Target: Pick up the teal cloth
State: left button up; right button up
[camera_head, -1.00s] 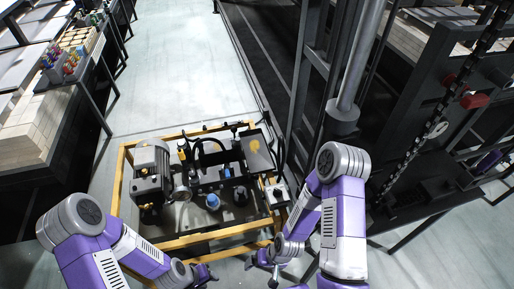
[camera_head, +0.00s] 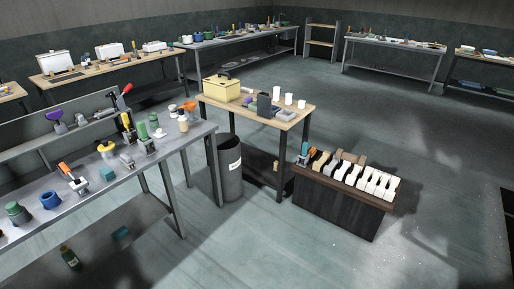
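I cannot clearly identify the teal cloth. A small teal item (camera_head: 107,174) sits on the grey bench at the left, and it looks more like a block than a cloth. Another teal piece (camera_head: 121,233) lies low under that bench and looks flatter; it is too small to tell if it is cloth. Neither of my grippers nor my arms shows in this view.
The grey metal bench (camera_head: 85,196) at the left holds several tools and pots. A dark bin (camera_head: 231,170) stands beside a small wood-topped table (camera_head: 222,100). A dark crate (camera_head: 338,206) holds several pale pieces. Open floor (camera_head: 440,130) lies at the right.

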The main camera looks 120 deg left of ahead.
aim_at(106, 172)
jog(key=u, duration=4.75)
jog(key=i, duration=2.85)
jog(key=u, duration=2.05)
jog(key=i, duration=0.2)
